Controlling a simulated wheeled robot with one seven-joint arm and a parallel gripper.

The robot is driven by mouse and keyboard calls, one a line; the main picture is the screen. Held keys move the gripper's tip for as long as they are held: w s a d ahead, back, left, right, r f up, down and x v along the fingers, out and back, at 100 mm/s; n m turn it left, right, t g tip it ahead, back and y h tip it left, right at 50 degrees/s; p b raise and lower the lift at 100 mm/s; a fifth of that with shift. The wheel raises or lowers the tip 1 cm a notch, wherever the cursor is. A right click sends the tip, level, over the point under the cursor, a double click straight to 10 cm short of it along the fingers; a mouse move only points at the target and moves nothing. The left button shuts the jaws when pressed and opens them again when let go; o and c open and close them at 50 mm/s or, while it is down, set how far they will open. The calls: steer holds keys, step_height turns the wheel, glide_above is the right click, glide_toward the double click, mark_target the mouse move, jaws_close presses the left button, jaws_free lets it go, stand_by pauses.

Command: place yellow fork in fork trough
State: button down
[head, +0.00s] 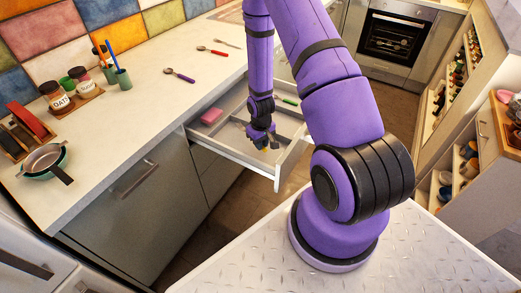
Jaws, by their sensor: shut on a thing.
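My gripper (262,138) is low inside the open drawer (279,171), over its front part. It is shut on the yellow fork (264,148), of which only a small yellowish bit shows at the fingertips. The rest of the fork is hidden or too small to make out. The drawer has pale dividers forming long troughs. I cannot tell which one is the fork trough, or whether the fork touches the drawer floor.
A pink block (211,116) and a green-handled utensil (287,99) lie in the drawer. A purple spoon (179,75), a red-handled utensil (212,50) and another utensil (228,43) lie on the white counter (130,115). The drawer walls stand close around my gripper.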

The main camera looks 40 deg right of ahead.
steer(key=shift+f, duration=2)
steer(key=c, duration=1.1)
jaws_free()
steer(key=shift+f, duration=0.1)
step_height(320, 180, up, 13)
steer(key=shift+f, duration=0.2)
step_height(320, 180, up, 13)
steer(key=t, duration=0.1)
glide_above(261, 155)
steer(key=w+a, duration=0.2)
steer(key=s+a+r+t, duration=0.1)
steer(key=s+a+r, duration=0.1)
steer(key=r, duration=0.5)
steer(key=s+a+r, duration=0.2)
steer(key=r, duration=0.5)
steer(key=s+a+r+t, duration=0.1)
steer(key=s+a+r, duration=0.2)
steer(key=s+r, duration=0.5)
steer(key=s+a+r+t, duration=0.2)
steer(key=s+a+r, duration=0.2)
steer(key=s+r, duration=0.4)
steer(key=shift+s+a+n, duration=0.3)
steer(key=shift+s, duration=0.85)
